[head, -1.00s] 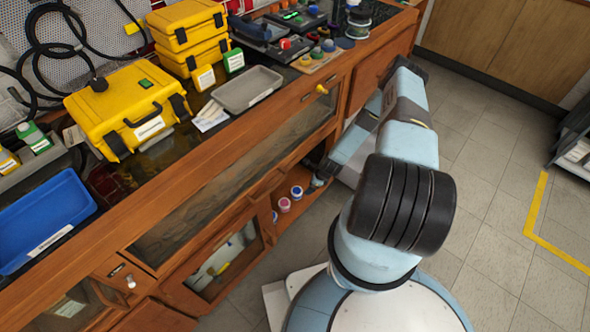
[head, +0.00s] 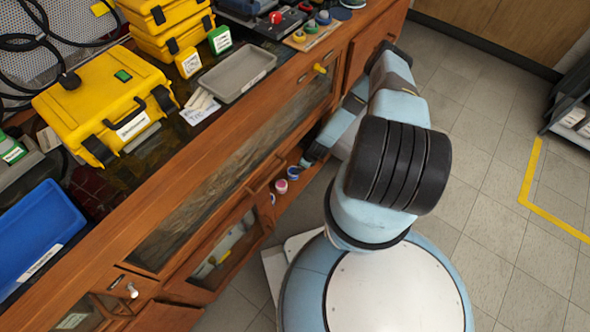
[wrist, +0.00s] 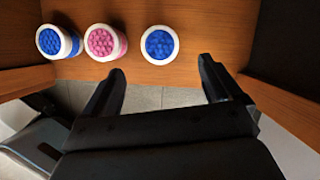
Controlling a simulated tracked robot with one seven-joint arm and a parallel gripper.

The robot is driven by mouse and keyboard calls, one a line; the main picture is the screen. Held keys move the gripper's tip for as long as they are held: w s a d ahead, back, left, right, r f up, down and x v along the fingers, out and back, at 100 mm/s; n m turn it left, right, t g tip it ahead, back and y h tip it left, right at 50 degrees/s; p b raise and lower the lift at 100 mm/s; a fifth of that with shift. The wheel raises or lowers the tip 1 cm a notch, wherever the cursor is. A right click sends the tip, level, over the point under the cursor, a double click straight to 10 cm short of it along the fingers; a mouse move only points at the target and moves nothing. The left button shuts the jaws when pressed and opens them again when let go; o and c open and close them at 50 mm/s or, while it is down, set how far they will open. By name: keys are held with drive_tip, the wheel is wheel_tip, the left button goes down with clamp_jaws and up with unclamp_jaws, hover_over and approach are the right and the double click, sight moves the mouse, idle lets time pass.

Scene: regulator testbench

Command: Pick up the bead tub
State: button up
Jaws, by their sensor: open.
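Three white round tubs of beads stand in the open wooden cabinet bay. In the wrist view a blue tub (wrist: 159,45) is at centre, a pink tub (wrist: 104,42) is left of it, and another blue tub (wrist: 57,42) is farthest left. My gripper (wrist: 162,66) is open and empty, its fingers pointing at the bay. The centre blue tub lies ahead of the gap between the fingertips, apart from them. In the head view the pink tub (head: 281,187) and a blue tub (head: 293,173) show beside my gripper, whose fingers are hard to make out there.
The bay's wooden side walls (wrist: 292,82) stand close on both sides of the wrist view. The bench above holds a yellow case (head: 95,105), a grey tray (head: 236,75) and a blue tray (head: 30,235). Tiled floor (head: 480,190) to the right is clear.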

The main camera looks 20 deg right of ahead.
drive_tip(key=x, duration=1.2)
drive_tip(key=shift+s, duration=0.1)
drive_tip(key=shift+d, duration=0.1)
drive_tip(key=c, duration=1.1)
drive_tip(key=shift+s, duration=0.15)
